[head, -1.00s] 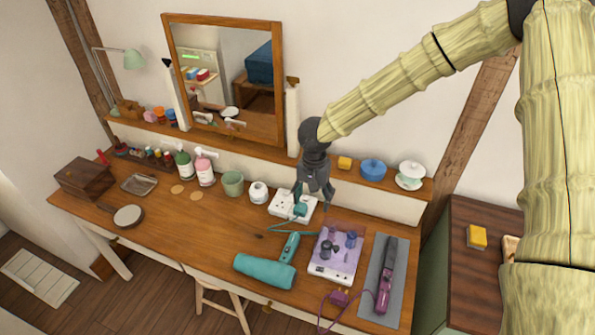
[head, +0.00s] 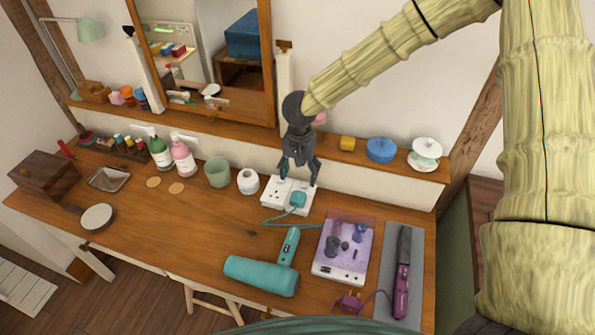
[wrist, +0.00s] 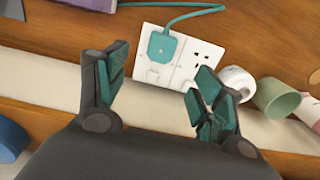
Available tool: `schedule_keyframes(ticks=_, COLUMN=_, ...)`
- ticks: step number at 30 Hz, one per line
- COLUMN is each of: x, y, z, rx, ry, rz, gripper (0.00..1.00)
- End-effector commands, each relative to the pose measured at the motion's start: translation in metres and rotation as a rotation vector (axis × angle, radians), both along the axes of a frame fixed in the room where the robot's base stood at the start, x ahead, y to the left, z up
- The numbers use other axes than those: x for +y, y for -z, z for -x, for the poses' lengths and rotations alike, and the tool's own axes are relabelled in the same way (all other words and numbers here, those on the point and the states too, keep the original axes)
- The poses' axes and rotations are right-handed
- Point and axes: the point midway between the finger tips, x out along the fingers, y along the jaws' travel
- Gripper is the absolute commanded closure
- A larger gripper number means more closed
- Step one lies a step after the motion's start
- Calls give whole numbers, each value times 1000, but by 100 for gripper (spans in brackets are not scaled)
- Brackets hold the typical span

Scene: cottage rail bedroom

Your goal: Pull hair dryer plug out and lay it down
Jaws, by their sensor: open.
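The teal hair dryer plug (head: 297,200) sits in the right-hand socket of a white double socket block (head: 274,194) at the back of the desk. In the wrist view the plug (wrist: 162,46) is on the left of the block (wrist: 187,75), with its cord leading away to the right. The teal hair dryer (head: 262,275) lies on the desk in front. My gripper (head: 299,182) is open and empty above the back edge of the block. In the wrist view its fingers (wrist: 160,95) stand apart, short of the plug.
A lilac box (head: 343,250) with dark knobs and a purple hair straightener (head: 402,285) on a grey mat are right of the dryer. A white jar (head: 247,181) and green cup (head: 217,171) stand left of the block. A shelf (head: 330,152) runs behind.

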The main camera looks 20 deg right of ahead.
Motion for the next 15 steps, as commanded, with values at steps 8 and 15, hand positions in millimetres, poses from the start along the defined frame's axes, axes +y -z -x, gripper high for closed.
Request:
schedule_keyframes(ticks=8, x=2, y=32, z=0, rx=3, ry=-3, rz=3, gripper=32)
schedule_keyframes(ticks=15, x=3, y=68, z=0, rx=2, ry=-4, rz=1, gripper=32)
